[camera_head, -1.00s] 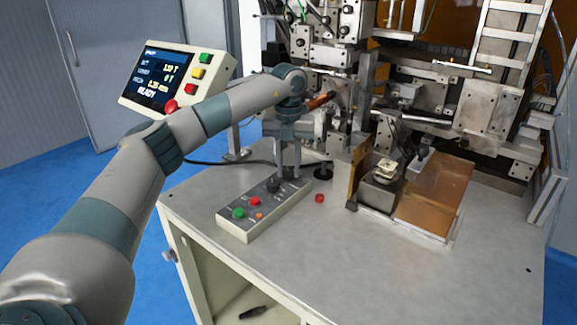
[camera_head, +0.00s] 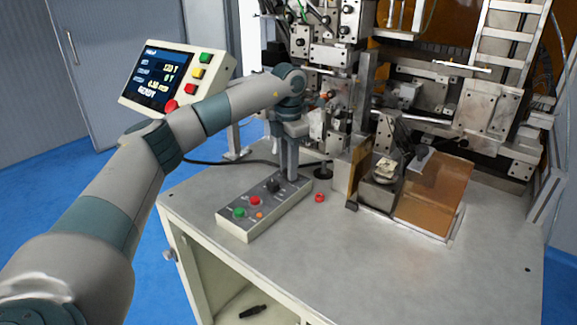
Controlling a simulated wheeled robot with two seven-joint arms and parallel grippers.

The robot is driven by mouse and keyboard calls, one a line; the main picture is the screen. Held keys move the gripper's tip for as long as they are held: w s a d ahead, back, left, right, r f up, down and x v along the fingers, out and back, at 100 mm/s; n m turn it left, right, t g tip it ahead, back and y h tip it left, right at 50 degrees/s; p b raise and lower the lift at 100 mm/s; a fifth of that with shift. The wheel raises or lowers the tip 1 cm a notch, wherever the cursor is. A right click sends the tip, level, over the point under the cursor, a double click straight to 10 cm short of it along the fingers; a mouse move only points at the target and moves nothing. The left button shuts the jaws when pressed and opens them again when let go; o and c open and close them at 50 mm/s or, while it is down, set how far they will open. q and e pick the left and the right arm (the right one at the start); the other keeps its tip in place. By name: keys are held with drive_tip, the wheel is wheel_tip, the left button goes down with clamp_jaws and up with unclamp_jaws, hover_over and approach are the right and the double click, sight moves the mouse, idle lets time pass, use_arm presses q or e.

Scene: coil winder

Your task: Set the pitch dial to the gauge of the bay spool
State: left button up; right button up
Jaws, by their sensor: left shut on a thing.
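My left gripper (camera_head: 290,177) points down over the far right end of the control box (camera_head: 248,233) on the bench. Its jaws are shut on a knob there, taken as the pitch dial, which the fingers mostly hide. A black knob (camera_head: 273,186) beside the fingers stays visible. The dial's marks are too small to read. A small pale piece (camera_head: 385,169) sits on a grey block by the copper-coloured plate (camera_head: 437,193); I cannot tell whether it is the bay spool, and no gauge is readable. My right gripper is not in view.
A screen panel (camera_head: 165,82) with lit text and coloured buttons stands at left. The winder's metal frame (camera_head: 325,52) fills the back. A small red button (camera_head: 319,198) is right of the control box. The front of the bench (camera_head: 380,270) is clear.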

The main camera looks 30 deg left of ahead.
use_arm(q)
drive_tip(key=m, duration=0.4)
drive_tip(key=shift+r+m, duration=0.1)
drive_tip(key=shift+m, duration=0.2)
drive_tip(key=m, duration=0.4)
idle(0.4)
drive_tip(key=o, duration=1.1)
drive_tip(key=shift+c, duration=0.2)
